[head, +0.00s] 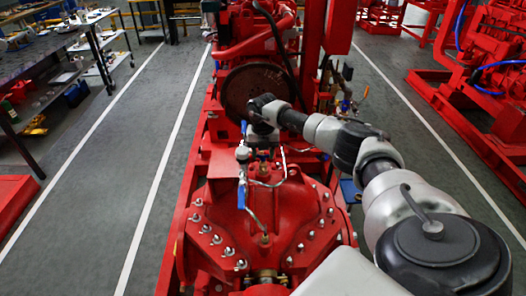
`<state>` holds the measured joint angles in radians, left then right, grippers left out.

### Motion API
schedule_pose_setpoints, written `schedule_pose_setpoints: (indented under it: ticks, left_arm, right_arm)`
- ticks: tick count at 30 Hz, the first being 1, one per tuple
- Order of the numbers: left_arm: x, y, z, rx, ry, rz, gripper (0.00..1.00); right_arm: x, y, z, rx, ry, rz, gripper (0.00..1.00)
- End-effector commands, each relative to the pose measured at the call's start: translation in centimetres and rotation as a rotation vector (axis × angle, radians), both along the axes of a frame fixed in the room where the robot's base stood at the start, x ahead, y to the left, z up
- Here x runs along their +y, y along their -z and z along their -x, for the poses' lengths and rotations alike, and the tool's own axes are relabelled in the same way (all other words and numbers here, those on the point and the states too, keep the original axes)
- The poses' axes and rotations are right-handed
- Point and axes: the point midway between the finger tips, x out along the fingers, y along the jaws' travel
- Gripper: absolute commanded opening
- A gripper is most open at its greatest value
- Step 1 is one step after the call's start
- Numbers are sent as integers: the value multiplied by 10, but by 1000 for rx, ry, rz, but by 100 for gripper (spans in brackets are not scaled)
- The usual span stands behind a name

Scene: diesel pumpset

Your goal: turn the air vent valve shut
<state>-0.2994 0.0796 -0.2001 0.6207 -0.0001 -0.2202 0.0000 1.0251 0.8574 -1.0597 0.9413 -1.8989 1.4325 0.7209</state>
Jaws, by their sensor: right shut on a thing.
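The red pump casing (215,262) fills the lower middle of the head view, with small pipes and valve fittings (243,154) on its top. A blue lever (243,128) stands up at the top of these fittings, and a second blue lever (241,197) hangs lower down. My right arm reaches in from the right. My right gripper (259,136) points down beside the upper blue lever and is shut on the air vent valve's handle; the wrist hides most of the jaws and the grip. My left gripper is out of view.
A large dark round flywheel (240,88) and the red engine stand just behind the gripper. Thin metal pipes (280,172) run close below it. A workbench (40,62) is at the left, and grey floor (110,165) is clear between.

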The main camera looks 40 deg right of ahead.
Motion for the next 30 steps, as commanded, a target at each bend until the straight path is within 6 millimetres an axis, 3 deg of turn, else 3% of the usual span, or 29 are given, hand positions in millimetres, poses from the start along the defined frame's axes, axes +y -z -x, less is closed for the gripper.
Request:
schedule_pose_setpoints:
  ticks: [13,14,18,26,30]
  left_arm:
    - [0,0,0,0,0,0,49]
    - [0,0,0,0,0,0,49]
    - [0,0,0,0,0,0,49]
    - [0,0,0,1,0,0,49]
    - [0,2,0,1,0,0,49]
  right_arm:
    - [-1,-1,-1,-4,14,0,21]
    - [-1,-1,-1,-4,14,0,48]
    - [-1,-1,-1,-3,13,0,69]
    - [0,-1,0,-1,11,0,70]
    - [-1,-10,-1,-4,10,0,70]
